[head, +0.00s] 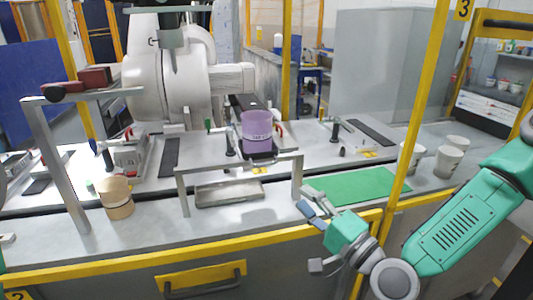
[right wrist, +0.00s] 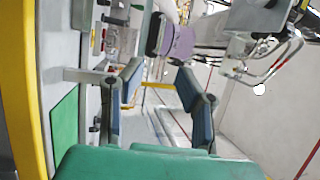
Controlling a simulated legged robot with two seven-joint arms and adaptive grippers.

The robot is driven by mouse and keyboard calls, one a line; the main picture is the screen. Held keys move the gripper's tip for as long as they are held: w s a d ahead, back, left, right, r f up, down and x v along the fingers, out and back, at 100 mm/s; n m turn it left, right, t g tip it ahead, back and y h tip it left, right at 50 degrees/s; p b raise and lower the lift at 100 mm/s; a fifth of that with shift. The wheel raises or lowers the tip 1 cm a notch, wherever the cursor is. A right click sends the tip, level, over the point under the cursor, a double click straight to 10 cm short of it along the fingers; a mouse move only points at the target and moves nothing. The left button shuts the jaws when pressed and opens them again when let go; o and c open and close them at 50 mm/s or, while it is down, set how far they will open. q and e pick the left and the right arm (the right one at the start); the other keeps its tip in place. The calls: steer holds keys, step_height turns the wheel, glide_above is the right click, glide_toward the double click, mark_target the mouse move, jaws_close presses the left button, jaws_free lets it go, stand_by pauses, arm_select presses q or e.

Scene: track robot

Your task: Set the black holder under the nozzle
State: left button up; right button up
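A purple cup (head: 256,131) stands upright on a small black holder (head: 260,158) above the metal bench frame in the head view. In the right wrist view the purple cup (right wrist: 180,45) appears sideways with the dark holder (right wrist: 154,33) against its base. My right gripper (head: 314,236) is open and empty, in front of the bench and to the right of the frame. Its two fingers stand apart in the wrist view (right wrist: 160,97). Only a small grey piece, perhaps of my left gripper (head: 6,239), shows at the left edge. I cannot clearly make out the nozzle.
A grey metal frame (head: 184,196) stands around a shallow metal tray (head: 230,193). A yellow post (head: 425,105) rises before the bench. A tan container (head: 117,205) stands at left.

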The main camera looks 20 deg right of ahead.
mark_target(263, 165)
steer(key=p+x, duration=0.3)
steer(key=x, duration=1)
steer(key=shift+w+a+r, duration=0.15)
steer(key=shift+w+a, duration=0.05)
steer(key=shift+w, duration=0.15)
steer(key=shift+a, duration=0.15)
steer(key=shift+a, duration=0.1)
steer(key=c, duration=0.6)
steer(key=shift+a, duration=0.15)
jaws_close()
